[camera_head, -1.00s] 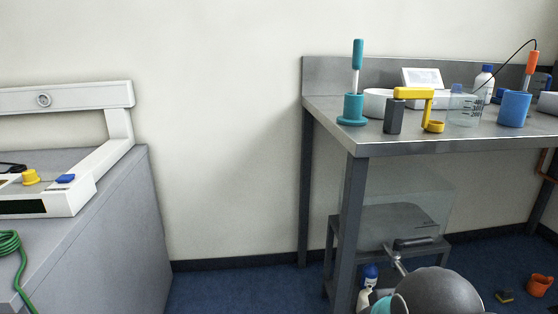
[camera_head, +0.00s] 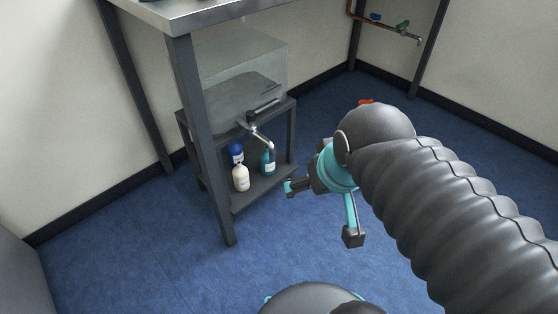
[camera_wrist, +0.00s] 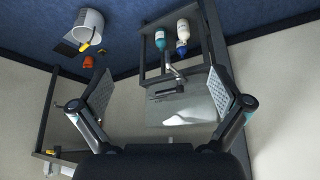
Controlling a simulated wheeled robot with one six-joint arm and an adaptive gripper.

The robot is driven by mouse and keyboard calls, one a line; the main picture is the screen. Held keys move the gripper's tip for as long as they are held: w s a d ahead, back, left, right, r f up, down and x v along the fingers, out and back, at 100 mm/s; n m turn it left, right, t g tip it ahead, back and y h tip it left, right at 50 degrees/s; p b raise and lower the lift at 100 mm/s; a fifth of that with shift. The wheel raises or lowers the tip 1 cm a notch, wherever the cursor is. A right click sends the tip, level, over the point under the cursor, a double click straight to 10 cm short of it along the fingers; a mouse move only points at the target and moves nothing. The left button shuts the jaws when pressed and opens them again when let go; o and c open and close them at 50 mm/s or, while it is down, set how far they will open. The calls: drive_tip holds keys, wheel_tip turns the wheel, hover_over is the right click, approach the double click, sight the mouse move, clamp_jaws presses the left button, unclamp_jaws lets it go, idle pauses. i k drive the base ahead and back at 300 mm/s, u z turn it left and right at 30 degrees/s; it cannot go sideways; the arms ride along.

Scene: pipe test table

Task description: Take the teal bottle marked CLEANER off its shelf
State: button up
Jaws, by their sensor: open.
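The teal bottle (camera_head: 267,164) stands upright on the low shelf (camera_head: 262,193) of a small dark stand, behind and right of a white bottle (camera_head: 241,178). Its label is too small to read. My gripper (camera_head: 321,212) is open and empty, to the right of the shelf and apart from the bottle. In the wrist view, the picture is turned over; the teal bottle (camera_wrist: 160,39) shows at the top, beyond and between my spread fingers (camera_wrist: 163,92).
A clear tank (camera_head: 230,85) sits on top of the stand, and its tap (camera_head: 262,135) hangs just above the bottles. A table leg (camera_head: 205,140) stands to the left front. A white bucket (camera_wrist: 88,26) and an orange cup (camera_wrist: 88,61) show in the wrist view. Blue floor around is open.

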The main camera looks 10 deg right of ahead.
sight(267, 167)
drive_tip(key=z, duration=2)
drive_tip(key=k, duration=1.45)
drive_tip(key=u, duration=1.7)
drive_tip(key=i, duration=1)
drive_tip(key=u, duration=0.05)
